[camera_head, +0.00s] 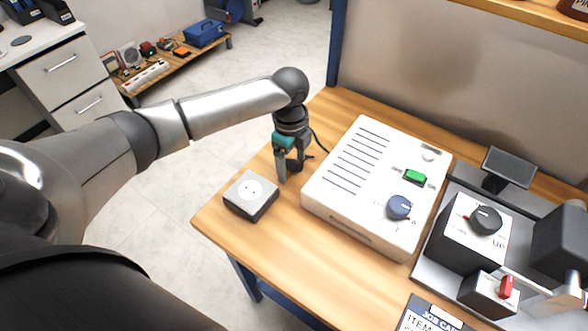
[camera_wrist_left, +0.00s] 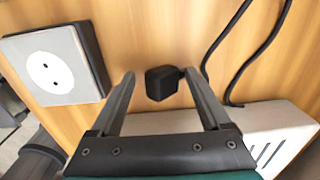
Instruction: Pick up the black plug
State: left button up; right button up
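The black plug (camera_wrist_left: 162,83) lies on the wooden table and shows between the two fingertips in the left wrist view. In the head view the plug (camera_head: 295,165) is small and partly hidden by my gripper. My left gripper (camera_head: 291,171) points down at the table just left of the white machine. It is open, with one finger on each side of the plug. A gap shows between the plug and the left finger (camera_wrist_left: 122,98); the plug's side near the right finger is very close to it. My right gripper is not in view.
A socket box (camera_head: 251,195) with a white top stands at the table's left edge. The white machine (camera_head: 375,185) with a green button and blue knob stands to the right. Black cables (camera_wrist_left: 243,50) run beside the plug. Bare wood lies in front.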

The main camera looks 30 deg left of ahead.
aim_at(291, 160)
pick_arm(q)
jog(key=shift+s+f, duration=0.25)
jog(key=c, duration=1)
jog(key=shift+c, duration=0.2)
notch_tip(291, 160, up, 20)
jog(key=p, duration=0.5)
jog(key=shift+w+r, duration=0.2)
